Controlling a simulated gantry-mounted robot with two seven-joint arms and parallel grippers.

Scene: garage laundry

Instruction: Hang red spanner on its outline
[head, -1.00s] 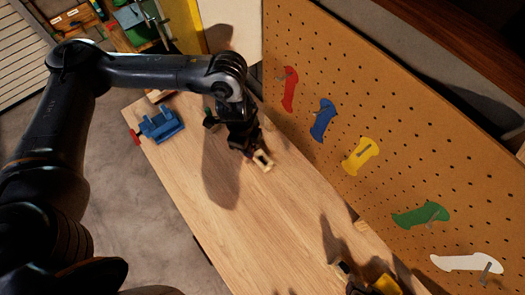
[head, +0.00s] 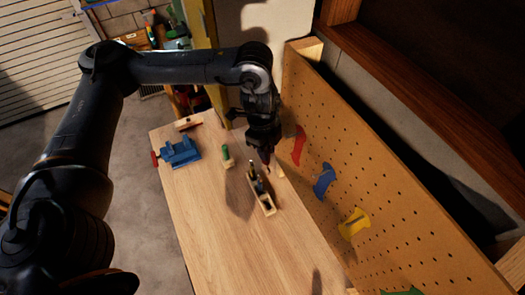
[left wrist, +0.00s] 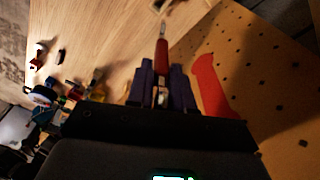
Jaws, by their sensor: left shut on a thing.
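My left gripper (head: 267,162) is shut beside the pegboard, above the far part of the workbench. The left wrist view shows its dark fingers (left wrist: 161,88) closed on the red spanner (left wrist: 161,55), a narrow red handle with a metal end pointing away from the gripper. The spanner is hardly visible in the head view. The red outline (head: 299,145) is on the pegboard (head: 400,210), just right of the gripper. It also shows in the left wrist view (left wrist: 209,84), right of the spanner and apart from it. My right gripper is not in view.
A wooden hand plane (head: 266,204) stands on the workbench (head: 215,225) below the gripper. A green-handled tool (head: 227,157) and a blue vise (head: 181,152) are to the left. Blue (head: 324,181) and yellow (head: 354,224) outlines follow along the board. The near bench is clear.

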